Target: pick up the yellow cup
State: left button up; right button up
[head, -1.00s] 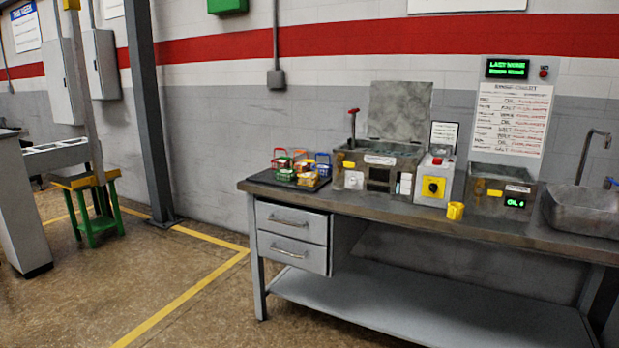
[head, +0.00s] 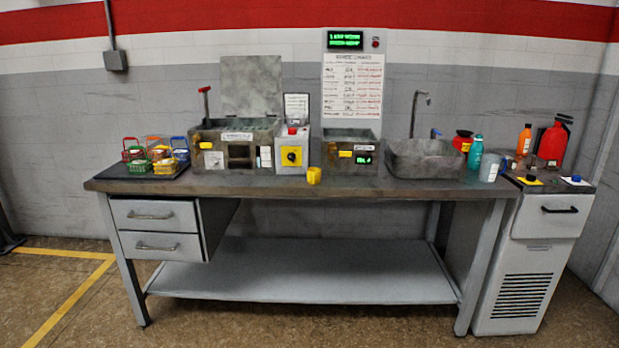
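A small yellow cup (head: 314,176) stands on the workbench (head: 270,187) near its front edge, at about the middle of the head view. It is just in front of and to the right of a grey box with a yellow control panel (head: 291,156). Neither of my grippers shows in the view.
Behind the cup are an open-lidded metal tank (head: 235,143) and a smaller metal tank (head: 351,151). A tray of small coloured baskets (head: 157,154) is at left, a sink (head: 425,158) and bottles (head: 475,152) at right. A grey cabinet (head: 535,250) adjoins the bench. The floor in front shows clear.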

aim_at(313, 173)
jog(key=i+l+u, duration=0.25)
jog(key=i, duration=0.25)
jog(key=i+l+u, duration=0.2)
jog(key=i, duration=0.3)
jog(key=i+l+u, duration=0.25)
jog(key=i, duration=0.2)
